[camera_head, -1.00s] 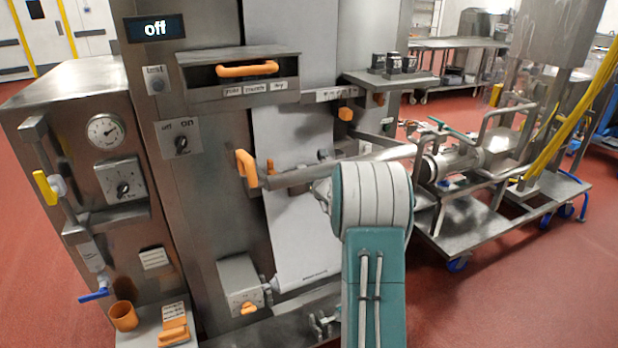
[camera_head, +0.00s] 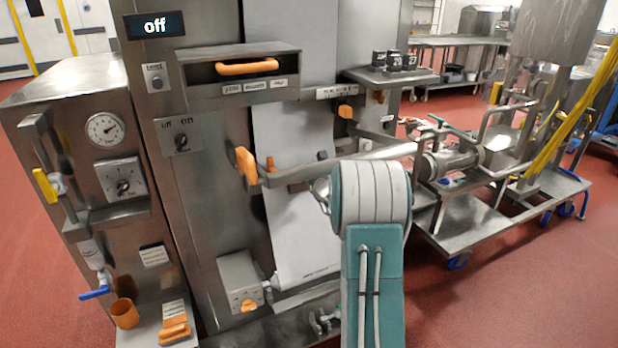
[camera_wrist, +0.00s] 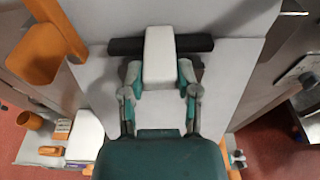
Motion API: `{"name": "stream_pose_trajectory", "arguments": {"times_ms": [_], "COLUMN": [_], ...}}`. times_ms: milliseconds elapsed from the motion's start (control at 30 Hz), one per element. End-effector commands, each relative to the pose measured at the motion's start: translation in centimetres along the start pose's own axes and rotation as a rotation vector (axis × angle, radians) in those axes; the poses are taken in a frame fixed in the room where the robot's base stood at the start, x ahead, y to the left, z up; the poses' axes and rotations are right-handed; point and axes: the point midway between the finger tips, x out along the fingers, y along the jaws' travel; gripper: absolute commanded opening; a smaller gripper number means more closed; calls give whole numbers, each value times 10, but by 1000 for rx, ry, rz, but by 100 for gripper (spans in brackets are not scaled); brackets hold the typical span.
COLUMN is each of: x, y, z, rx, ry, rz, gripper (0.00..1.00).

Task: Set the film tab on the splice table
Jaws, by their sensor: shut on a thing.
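My gripper (camera_wrist: 160,73) shows in the wrist view with its teal fingers drawn in on both sides of a pale, block-like piece, which I take to be the film tab (camera_wrist: 160,52). A dark bar (camera_wrist: 122,47) lies across behind its far end. The white film (camera_wrist: 225,75) spreads behind the gripper. In the head view the film (camera_head: 300,235) hangs down the front of the bagger, and my arm hides the gripper and the tab. I cannot make out for certain which surface is the splice table, or whether the tab touches it.
An orange-ended bar handle (camera_head: 246,165) sticks out left of my arm; its orange part (camera_wrist: 35,52) is close in the wrist view. An orange cup (camera_head: 124,314) stands low left.

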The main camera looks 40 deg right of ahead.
Motion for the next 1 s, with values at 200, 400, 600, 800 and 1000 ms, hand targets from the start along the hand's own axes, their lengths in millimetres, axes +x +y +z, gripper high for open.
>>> {"name": "stream_pose_trajectory", "arguments": {"times_ms": [200,400,600,800,1000], "x": [0,1,2,2,2], "y": [0,0,0,0,0], "z": [-3,-5,-8,-10,-13], "rx": [0,1,1,1,1], "ry": [0,0,0,0,0], "rz": [0,1,1,0,0], "gripper": [11,11,11,11,11]}}
